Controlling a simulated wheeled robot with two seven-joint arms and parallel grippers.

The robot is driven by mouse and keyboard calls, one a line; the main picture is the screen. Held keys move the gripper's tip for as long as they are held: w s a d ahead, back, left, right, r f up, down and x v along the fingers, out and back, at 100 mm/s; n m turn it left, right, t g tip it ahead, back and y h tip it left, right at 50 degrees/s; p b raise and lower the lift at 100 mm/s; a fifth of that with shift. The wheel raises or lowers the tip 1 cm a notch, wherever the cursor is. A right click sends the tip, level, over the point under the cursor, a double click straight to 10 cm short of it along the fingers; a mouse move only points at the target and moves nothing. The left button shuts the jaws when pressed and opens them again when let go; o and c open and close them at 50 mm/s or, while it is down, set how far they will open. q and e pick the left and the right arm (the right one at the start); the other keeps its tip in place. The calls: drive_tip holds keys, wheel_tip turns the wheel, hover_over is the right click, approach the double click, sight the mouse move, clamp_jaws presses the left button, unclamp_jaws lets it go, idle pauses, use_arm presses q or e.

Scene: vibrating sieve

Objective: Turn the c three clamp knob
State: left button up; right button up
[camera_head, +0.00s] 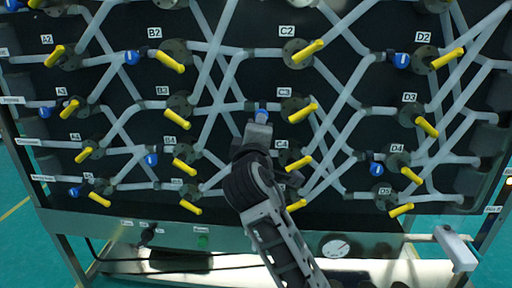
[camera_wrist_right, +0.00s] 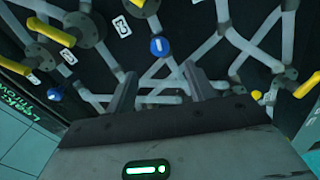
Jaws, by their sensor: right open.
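The C3 label (camera_head: 284,92) sits mid-panel, above a yellow valve handle (camera_head: 302,113). Just left of that handle, a small blue clamp knob (camera_head: 261,116) shows on the pipe. My right gripper (camera_head: 258,130) is at the panel just below this knob, its arm rising from the bottom. The right wrist view shows a blue knob (camera_wrist_right: 159,46) ahead of the open, empty right gripper (camera_wrist_right: 159,70), roughly centred between the fingers. I see no contact; the exact gap cannot be told. My left gripper is not in view.
Yellow handles, such as the D3 handle (camera_head: 426,126), stick out from the panel around the arm. Other blue knobs, such as the one near D2 (camera_head: 402,59), sit on the pipes. A metal ledge (camera_head: 200,236) with controls runs below. My arm hides part of the C4 area.

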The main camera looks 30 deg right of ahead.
drive_tip(key=v, duration=0.5)
drive_tip(key=shift+s, duration=0.25)
drive_tip(key=s+a+f+y, duration=0.2)
drive_tip(key=f+y, duration=0.1)
drive_tip(key=f, duration=0.4)
drive_tip(key=s+a+f+g+y, duration=0.1)
drive_tip(key=a+f+y, duration=0.1)
drive_tip(key=f, duration=0.5)
drive_tip(key=s+a+f+y, duration=0.2)
drive_tip(key=f+y, duration=0.1)
drive_tip(key=f, duration=0.4)
drive_tip(key=s+a+f+m+g+y, duration=0.1)
drive_tip(key=s+a+f+m+y, duration=0.1)
drive_tip(key=s+f, duration=0.4)
drive_tip(key=s+a+f+m+g+y, duration=0.2)
drive_tip(key=s+f+m, duration=0.3)
drive_tip(key=s, duration=0.5)
wheel_tip(320, 180, down, 3)
drive_tip(key=shift+s+a+r+y, duration=0.15)
drive_tip(key=shift+s+r+y, duration=0.1)
drive_tip(key=shift+s+y, duration=0.15)
drive_tip(key=shift+g, duration=0.3)
